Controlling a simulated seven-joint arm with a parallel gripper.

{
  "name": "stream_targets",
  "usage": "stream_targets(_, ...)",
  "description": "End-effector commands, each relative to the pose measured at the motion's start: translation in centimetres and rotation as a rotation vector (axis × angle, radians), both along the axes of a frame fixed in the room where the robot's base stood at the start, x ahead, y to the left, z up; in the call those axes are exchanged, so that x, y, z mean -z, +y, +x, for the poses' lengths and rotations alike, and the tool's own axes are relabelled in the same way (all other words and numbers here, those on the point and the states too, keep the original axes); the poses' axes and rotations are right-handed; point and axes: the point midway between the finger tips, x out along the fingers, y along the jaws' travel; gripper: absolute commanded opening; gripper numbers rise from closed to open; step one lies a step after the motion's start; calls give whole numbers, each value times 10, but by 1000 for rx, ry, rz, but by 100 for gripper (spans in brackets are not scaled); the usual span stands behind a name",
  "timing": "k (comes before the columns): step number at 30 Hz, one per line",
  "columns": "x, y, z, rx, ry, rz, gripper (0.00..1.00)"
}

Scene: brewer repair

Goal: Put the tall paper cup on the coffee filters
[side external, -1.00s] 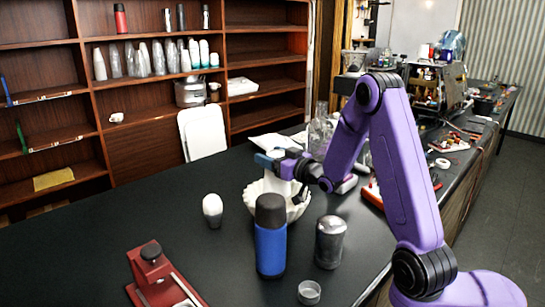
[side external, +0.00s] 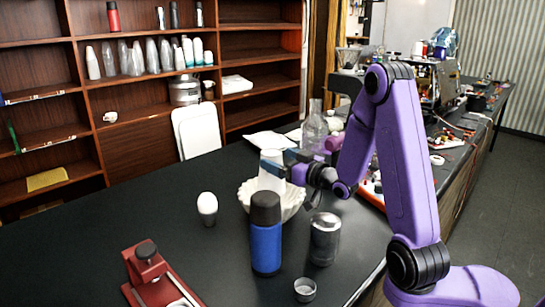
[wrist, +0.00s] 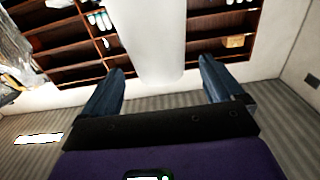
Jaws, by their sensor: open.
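The tall white paper cup (side external: 271,168) stands upright, its lower part within the outline of the white fluted coffee filters (side external: 293,203). Its base is hidden by the filter rim and the blue bottle, so I cannot tell exactly what it touches. My gripper (side external: 284,163) is just right of the cup's upper part, with its dark blue fingers pointing at it. In the wrist view the cup (wrist: 152,35) lies between the two fingers of my gripper (wrist: 160,68), with a visible gap on both sides. The gripper is open.
A blue bottle with a black cap (side external: 266,235) stands just in front of the filters. Glassware (side external: 314,130) is behind.

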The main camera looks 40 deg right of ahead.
Motion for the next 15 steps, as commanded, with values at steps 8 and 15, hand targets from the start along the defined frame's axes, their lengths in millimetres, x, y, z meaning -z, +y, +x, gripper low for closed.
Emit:
stream_targets(8,0,0,-18,1,0,-1,94)
stream_targets(15,0,0,-18,0,-1,-1,94)
